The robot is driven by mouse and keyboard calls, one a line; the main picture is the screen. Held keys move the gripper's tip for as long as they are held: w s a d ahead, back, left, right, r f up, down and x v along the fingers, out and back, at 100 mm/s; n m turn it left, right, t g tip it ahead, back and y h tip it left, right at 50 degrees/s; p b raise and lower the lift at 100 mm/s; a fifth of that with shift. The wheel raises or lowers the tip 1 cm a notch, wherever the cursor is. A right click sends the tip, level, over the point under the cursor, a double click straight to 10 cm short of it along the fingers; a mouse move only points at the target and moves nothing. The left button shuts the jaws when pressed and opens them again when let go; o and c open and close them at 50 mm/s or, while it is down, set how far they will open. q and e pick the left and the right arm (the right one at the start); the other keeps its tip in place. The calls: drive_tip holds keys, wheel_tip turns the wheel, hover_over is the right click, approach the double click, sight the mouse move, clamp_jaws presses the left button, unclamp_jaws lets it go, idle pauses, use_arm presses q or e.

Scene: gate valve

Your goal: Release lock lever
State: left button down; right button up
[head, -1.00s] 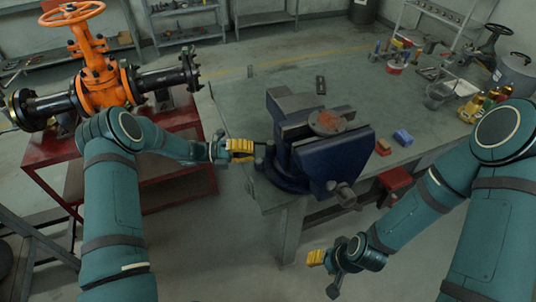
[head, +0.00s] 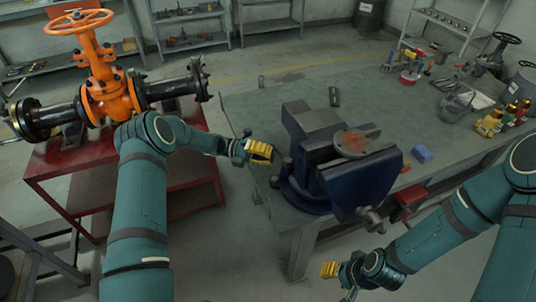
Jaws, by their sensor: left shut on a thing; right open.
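The blue vise (head: 355,185) stands at the near left corner of the bench, with a rusty round disc (head: 355,143) on its jaws. My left gripper (head: 262,151), with yellow fingers, is just left of the vise's swivel base. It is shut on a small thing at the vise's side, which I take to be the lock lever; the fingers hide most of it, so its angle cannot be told. My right gripper (head: 338,275) is open and empty, low in front of the bench and below its top.
The grey-green bench (head: 290,95) has free room behind the vise. An orange gate valve (head: 108,95) on a red stand (head: 190,180) is at the left.

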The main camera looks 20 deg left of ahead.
use_arm(q)
drive_tip(key=shift+w+d, duration=0.1)
drive_tip(key=shift+w, duration=0.1)
idle(0.6)
drive_tip(key=a, duration=1.2)
drive_tip(key=shift+w+f, duration=0.2)
drive_tip(key=shift+f, duration=0.1)
